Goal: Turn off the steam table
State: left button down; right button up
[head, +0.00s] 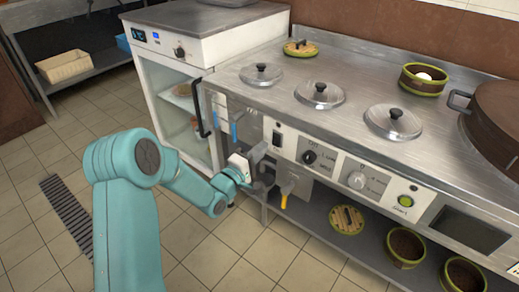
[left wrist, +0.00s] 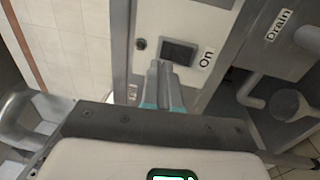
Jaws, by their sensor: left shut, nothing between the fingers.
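The steam table (head: 240,92) is a steel counter with three lidded wells and a front control panel. A dark switch (head: 277,138) sits at the panel's left end. In the left wrist view the switch (left wrist: 179,53) is a dark rectangle on a pale plate, with "On" printed beside it. My left gripper (head: 262,165) is just below and in front of the switch. In the left wrist view its fingers (left wrist: 160,82) are shut, empty, and point toward the switch's edge. I cannot tell whether they touch it. My right gripper is not in view.
Right of the switch are a black knob (head: 310,158), a silver knob (head: 356,180) and a green button (head: 406,201). A yellow-handled drain valve (head: 286,192) hangs below. A glass-door cabinet (head: 172,82) stands left. Tiled floor is clear in front.

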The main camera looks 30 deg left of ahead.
pick_arm(q)
jog(key=s+r+p, duration=0.1)
jog(key=s, duration=0.8)
jog(key=shift+a+p, duration=0.3)
jog(key=shift+a, duration=0.1)
jog(key=shift+r, duration=0.1)
